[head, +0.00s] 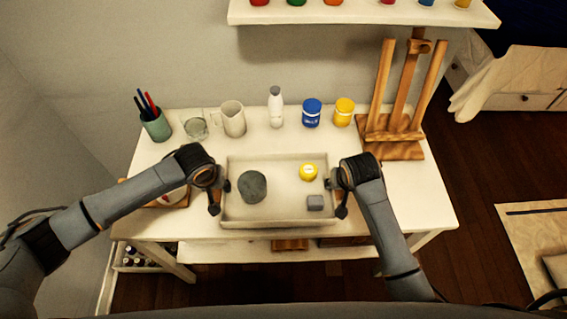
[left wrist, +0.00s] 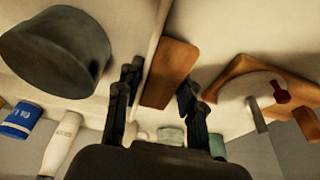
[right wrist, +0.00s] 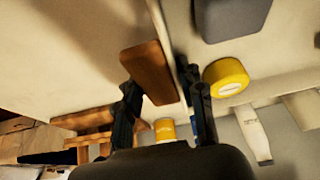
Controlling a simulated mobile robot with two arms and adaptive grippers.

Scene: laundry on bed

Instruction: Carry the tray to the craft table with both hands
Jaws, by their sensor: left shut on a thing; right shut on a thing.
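The pale tray (head: 275,220) is over the white craft table (head: 425,200), near its front edge; I cannot tell if it touches the top. It holds a dark grey cylinder (head: 252,186), a yellow round tub (head: 308,172) and a small grey block (head: 315,202). My left gripper (head: 214,192) is shut on the tray's left wooden handle, which shows between the fingers in the left wrist view (left wrist: 170,73). My right gripper (head: 337,194) is shut on the right handle, seen in the right wrist view (right wrist: 147,72).
Behind the tray stand a green pen cup (head: 157,127), a glass (head: 196,127), a white mug (head: 232,118), a white bottle (head: 275,107), a blue jar (head: 311,113) and a yellow jar (head: 344,111). A wooden easel (head: 397,140) stands back right. A board (head: 172,197) lies partly behind my left arm.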

